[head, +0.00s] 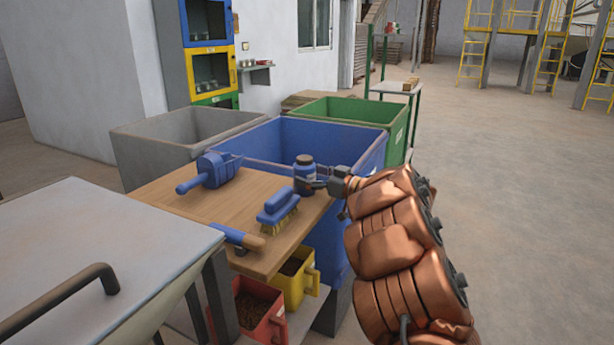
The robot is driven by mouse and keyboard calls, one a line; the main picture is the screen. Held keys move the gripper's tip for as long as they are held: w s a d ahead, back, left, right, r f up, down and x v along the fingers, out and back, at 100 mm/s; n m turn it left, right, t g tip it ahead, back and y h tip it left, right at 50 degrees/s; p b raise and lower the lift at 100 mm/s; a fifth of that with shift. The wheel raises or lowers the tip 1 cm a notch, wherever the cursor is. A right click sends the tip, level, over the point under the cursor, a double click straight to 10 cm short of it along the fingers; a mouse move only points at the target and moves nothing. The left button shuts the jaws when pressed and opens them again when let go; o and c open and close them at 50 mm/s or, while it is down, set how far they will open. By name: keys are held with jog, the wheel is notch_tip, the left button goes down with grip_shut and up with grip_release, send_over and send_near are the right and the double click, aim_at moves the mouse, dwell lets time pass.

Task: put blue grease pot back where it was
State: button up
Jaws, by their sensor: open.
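My gripper (318,185) reaches in from the right at the pot's lower half. Its jaws are open, with the fingertips right at the pot; I cannot tell whether they touch it. The pot's lower right side is partly hidden by the gripper.
A blue scoop (211,170), a blue brush (277,209) and a blue-handled tool (238,237) lie on the board. Blue (345,150), green (350,111) and grey (160,150) bins stand behind. Yellow (310,282) and red (262,325) tubs sit below. Open floor lies right.

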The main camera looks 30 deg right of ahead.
jog(key=p+v, duration=0.1)
jog(key=v, duration=1)
jog(key=w+d+r+m+g+h, duration=0.1)
jog(key=w+d+r+m+h, duration=0.4)
jog(key=h, duration=0.8)
jog(key=s+a+f+m+g+y, duration=0.1)
jog(key=s+a+f+m+g, duration=0.1)
jog(key=s+a+f+g, duration=0.6)
jog(key=s+a+f+m+g, duration=0.1)
jog(key=s+a+f+g, duration=0.3)
jog(key=s+a, duration=0.7)
jog(key=s+a+f+n+g+y, duration=0.1)
jog(key=s+a+f+g+y, duration=0.1)
jog(key=s+a, duration=0.7)
jog(key=s+a+f+n+g+y, duration=0.2)
jog(key=s+a+f+g+y, duration=0.1)
jog(key=s+a, duration=0.7)
jog(key=s+f+g, duration=0.1)
jog(key=s, duration=0.2)
jog(key=shift+n+g, duration=0.3)
